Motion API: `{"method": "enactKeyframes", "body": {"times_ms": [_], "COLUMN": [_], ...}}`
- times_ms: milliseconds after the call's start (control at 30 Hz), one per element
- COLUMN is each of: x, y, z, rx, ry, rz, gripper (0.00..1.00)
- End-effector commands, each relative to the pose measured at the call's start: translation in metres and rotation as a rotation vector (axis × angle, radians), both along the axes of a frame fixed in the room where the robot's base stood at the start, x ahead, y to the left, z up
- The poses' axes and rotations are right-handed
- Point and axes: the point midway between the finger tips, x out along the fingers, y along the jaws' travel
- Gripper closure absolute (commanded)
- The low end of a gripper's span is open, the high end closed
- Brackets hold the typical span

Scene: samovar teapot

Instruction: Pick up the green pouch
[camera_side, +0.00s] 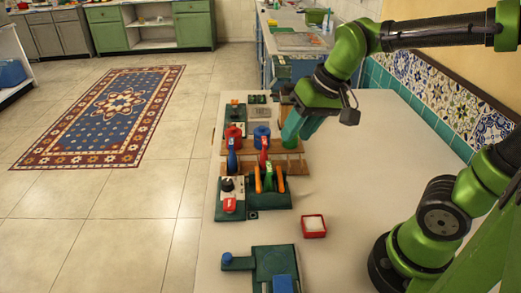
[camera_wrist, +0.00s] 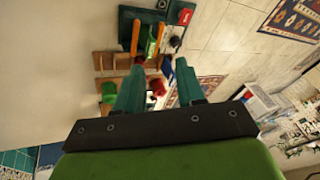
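My gripper (camera_side: 299,132) is open and points down over the far part of the table. Its two teal fingers stand apart in the wrist view (camera_wrist: 159,65), with nothing held between them. A green rounded thing (camera_side: 289,142), which may be the pouch, sits on the wooden rack, close to the fingertips and partly hidden by them. In the wrist view a green thing (camera_wrist: 109,91) shows just left of the left finger. I cannot tell its exact shape or whether a finger touches it.
A red container (camera_side: 233,136) and a blue container (camera_side: 262,136) stand in the same row. A small red box (camera_side: 313,226) and a dark green fixture (camera_side: 274,265) are in front. The table's right side is clear.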

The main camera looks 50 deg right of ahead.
Motion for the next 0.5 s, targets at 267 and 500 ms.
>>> {"method": "enactKeyframes", "body": {"times_ms": [267, 500], "x": [0.076, 0.094], "y": [-0.005, -0.011], "z": [-0.009, 0.008], "rx": [-0.053, -0.071], "ry": [0.297, 0.387], "rz": [-0.183, -0.379], "gripper": [0.62, 0.62]}}
